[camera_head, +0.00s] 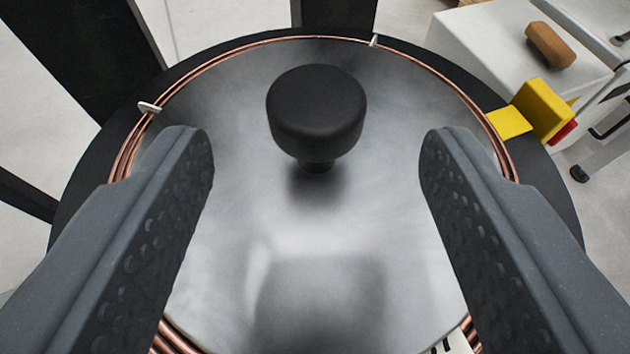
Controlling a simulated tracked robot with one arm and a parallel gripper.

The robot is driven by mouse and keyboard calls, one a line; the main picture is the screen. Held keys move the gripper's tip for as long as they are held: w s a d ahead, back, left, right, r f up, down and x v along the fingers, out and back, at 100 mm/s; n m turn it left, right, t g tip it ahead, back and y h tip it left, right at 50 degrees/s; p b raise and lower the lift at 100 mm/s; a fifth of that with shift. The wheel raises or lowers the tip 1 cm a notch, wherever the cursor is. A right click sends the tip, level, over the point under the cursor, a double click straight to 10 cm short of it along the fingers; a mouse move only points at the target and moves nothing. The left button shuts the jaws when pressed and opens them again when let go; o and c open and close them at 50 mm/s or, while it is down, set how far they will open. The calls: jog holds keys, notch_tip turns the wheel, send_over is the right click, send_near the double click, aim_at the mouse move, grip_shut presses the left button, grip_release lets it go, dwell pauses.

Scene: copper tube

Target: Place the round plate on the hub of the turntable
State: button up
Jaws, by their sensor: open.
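The round plate (235,235) is a shiny grey metal disc with a black knob (316,112) standing up from its middle. It lies flat, with coiled copper tube (455,80) around its rim. Under and around them shows a round black base (75,190), which looks like the turntable. The hub is not visible; the plate covers the middle. My gripper (316,150) is open, with one dark finger on each side of the knob and wide gaps to it. Nothing is between the fingers except the view of the plate and knob.
Small white clips (149,108) sit at the coil's edge. A yellow block (542,108) with a red part is at the right rim. A white cabinet (490,50) with a brown wooden piece (550,45) stands at the upper right. Dark posts (85,45) rise at the upper left and top.

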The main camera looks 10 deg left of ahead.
jog(key=v, duration=0.7)
jog(key=shift+s+p, duration=0.35)
jog(key=shift+p, duration=0.1)
jog(key=shift+d+r, duration=0.2)
jog(key=d+r+m+t+h, duration=0.1)
jog(key=d+r+h, duration=0.25)
jog(key=r, duration=1.65)
jog(key=s+a+r, duration=0.2)
jog(key=s+r, duration=0.2)
jog(key=r, duration=0.4)
jog(key=s+a+r+m+t, duration=0.1)
jog(key=s+r, duration=0.3)
jog(key=r, duration=0.4)
jog(key=s+a+r, duration=0.3)
jog(key=s+r, duration=0.1)
jog(key=r, duration=0.4)
jog(key=shift+s+a+m, duration=0.2)
jog(key=shift+s+m, duration=0.1)
jog(key=shift+s, duration=0.1)
jog(key=shift+r+y, duration=0.1)
jog(key=shift+y, duration=0.15)
